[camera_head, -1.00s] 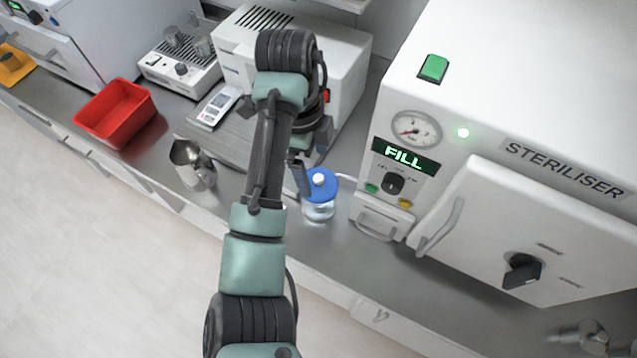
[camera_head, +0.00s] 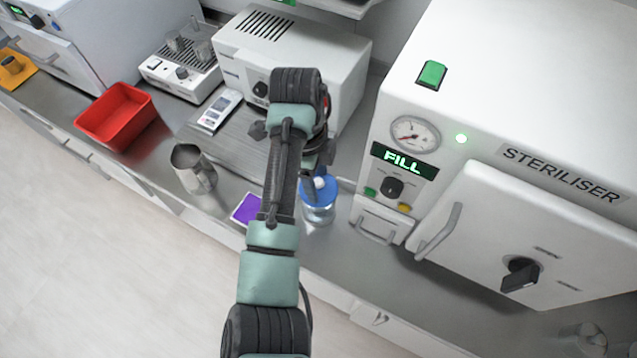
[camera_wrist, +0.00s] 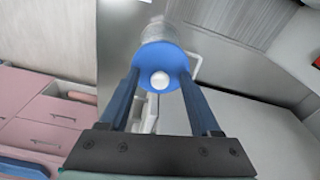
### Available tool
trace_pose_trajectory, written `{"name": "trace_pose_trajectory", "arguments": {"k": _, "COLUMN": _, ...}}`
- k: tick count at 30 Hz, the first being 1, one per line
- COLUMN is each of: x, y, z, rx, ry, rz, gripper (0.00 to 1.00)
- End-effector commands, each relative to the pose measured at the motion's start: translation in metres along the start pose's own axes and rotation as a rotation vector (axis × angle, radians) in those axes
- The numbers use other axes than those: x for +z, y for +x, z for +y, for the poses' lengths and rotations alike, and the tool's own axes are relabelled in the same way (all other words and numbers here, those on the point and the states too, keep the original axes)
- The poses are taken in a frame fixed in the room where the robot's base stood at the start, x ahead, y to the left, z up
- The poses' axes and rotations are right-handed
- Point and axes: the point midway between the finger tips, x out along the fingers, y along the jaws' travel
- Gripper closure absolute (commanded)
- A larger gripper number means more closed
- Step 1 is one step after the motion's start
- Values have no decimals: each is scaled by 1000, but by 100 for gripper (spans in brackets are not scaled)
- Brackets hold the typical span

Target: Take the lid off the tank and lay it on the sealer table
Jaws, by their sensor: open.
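A clear tank (camera_head: 319,214) with a blue lid (camera_head: 326,191) stands upright on the counter, left of the steriliser. The lid has a white knob, and it lies flat on the tank. My gripper (camera_head: 316,183) is over the lid, partly hidden by my arm. In the wrist view my gripper (camera_wrist: 161,76) is open, with one finger on each side of the lid (camera_wrist: 160,58) and the white knob (camera_wrist: 159,80) between them. I cannot tell whether the fingers touch the lid. The grey sealer table (camera_head: 232,140) lies in front of the white vented machine, partly behind my arm.
A metal jug (camera_head: 194,168) and a purple pad (camera_head: 246,208) stand left of the tank. A red bin (camera_head: 116,115) is further left. The steriliser (camera_head: 480,130) stands close on the right, its door handle jutting forward.

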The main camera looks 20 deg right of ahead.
Motion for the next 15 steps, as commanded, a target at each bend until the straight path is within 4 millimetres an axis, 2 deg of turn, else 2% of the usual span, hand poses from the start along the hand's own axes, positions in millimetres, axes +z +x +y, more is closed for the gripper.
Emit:
{"name": "trace_pose_trajectory", "arguments": {"k": 1, "x": -1, "y": 2, "z": 0, "rx": 2, "ry": 0, "rz": 2, "gripper": 63}}
{"name": "trace_pose_trajectory", "arguments": {"k": 7, "x": -1, "y": 3, "z": 1, "rx": 4, "ry": 0, "rz": 3, "gripper": 99}}
{"name": "trace_pose_trajectory", "arguments": {"k": 15, "x": -2, "y": 6, "z": 2, "rx": 8, "ry": 1, "rz": 5, "gripper": 100}}
